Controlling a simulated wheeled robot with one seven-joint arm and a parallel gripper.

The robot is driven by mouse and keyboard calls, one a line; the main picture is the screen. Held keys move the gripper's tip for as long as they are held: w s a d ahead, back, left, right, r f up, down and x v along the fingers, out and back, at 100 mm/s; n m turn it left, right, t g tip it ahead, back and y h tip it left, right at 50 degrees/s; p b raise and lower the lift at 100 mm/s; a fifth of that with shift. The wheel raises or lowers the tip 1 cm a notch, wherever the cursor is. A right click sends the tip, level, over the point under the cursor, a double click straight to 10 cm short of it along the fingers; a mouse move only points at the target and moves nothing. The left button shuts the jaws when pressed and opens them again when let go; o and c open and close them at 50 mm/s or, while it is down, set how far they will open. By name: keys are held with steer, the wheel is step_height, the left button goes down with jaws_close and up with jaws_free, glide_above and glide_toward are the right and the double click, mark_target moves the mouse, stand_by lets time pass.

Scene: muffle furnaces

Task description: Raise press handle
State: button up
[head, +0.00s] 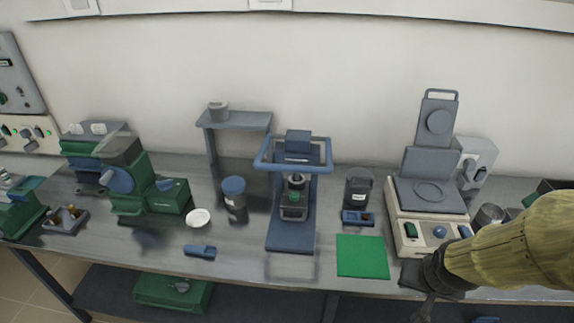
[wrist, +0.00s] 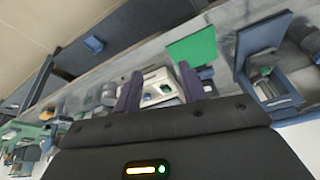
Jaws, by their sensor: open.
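The blue press (head: 290,236) stands near the middle of the bench, with a dark block and a green-marked cup inside its frame. Its wide U-shaped handle (head: 262,160) runs around the top, its front bar in front of the upright head. The press also shows tilted at the right of the wrist view (wrist: 272,90), where the handle is hard to make out. My gripper (wrist: 160,88) is open and empty, its two dark fingers apart. In the head view my gripper (head: 428,304) hangs at the bench's front edge, right of the press and away from the handle.
A green mat (head: 362,256) lies between the press and my gripper. A white device (head: 425,243) with an upright grey lid stands at the right, close to my arm. A dark canister (head: 358,190) and a blue-lidded jar (head: 235,205) flank the press.

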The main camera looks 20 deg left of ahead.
steer(key=w+a+f+t+y, duration=0.1)
steer(key=w+a+f+t, duration=0.1)
steer(key=w+a, duration=0.3)
steer(key=m+t+y+b, duration=0.4)
steer(key=m+t+y, duration=0.6)
glide_toward(291, 171)
steer(key=v, duration=0.4)
steer(key=shift+s+d+r, duration=0.1)
steer(key=shift+d, duration=0.1)
steer(key=p+x, duration=0.5)
steer(key=x, duration=1.1)
steer(key=shift+a, duration=0.3)
steer(key=shift+w+a, duration=0.25)
steer(key=shift+w, duration=0.25)
steer(key=shift+w, duration=0.1)
